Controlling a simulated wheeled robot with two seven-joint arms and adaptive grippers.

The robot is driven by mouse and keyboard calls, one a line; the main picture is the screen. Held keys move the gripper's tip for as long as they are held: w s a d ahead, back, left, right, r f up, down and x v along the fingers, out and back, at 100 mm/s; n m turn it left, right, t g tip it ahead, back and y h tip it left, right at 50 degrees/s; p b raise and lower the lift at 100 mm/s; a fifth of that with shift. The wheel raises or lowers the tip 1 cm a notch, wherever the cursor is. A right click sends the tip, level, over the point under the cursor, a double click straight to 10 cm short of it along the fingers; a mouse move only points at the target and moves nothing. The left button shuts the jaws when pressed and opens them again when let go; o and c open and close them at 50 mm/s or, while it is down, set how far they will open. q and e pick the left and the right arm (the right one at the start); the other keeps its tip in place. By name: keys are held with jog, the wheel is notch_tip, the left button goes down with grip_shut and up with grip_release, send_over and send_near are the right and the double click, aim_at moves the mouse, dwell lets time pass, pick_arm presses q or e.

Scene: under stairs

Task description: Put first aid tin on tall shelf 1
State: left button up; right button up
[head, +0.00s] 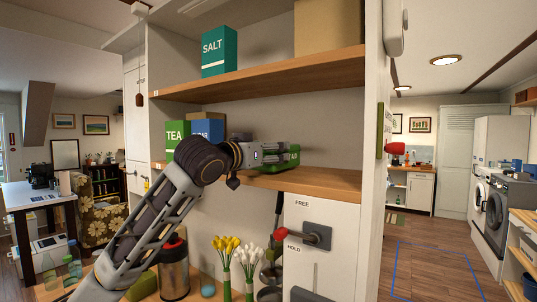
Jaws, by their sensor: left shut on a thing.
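My left gripper (278,155) is shut on a green tin (293,158) with white lettering, only part of which shows; I take it for the first aid tin. Gripper and tin are at the lower wooden shelf (335,181) of a tall white unit, right of its middle. I cannot tell whether the tin touches the board. The upper shelf (270,77) runs above it. Small tags sit at the left ends of both shelf edges, too small to read surely. My right gripper is not in view.
A green TEA box (177,135) and a blue box (207,129) stand on the lower shelf, partly behind my arm. A SALT box (219,51) and a cardboard box (328,27) stand on the upper shelf. A red-knobbed lever (308,235), flowers (225,247) and a canister (174,270) are below.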

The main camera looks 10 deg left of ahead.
pick_arm(q)
jog(key=shift+s+f, duration=0.1)
jog(key=shift+f, duration=0.2)
jog(key=shift+f, duration=0.15)
jog(key=o, duration=1.6)
jog(key=shift+s+a, duration=0.15)
jog(key=shift+s, duration=0.25)
jog(key=b+v, duration=0.2)
jog(key=v, duration=0.9)
jog(key=shift+b, duration=0.35)
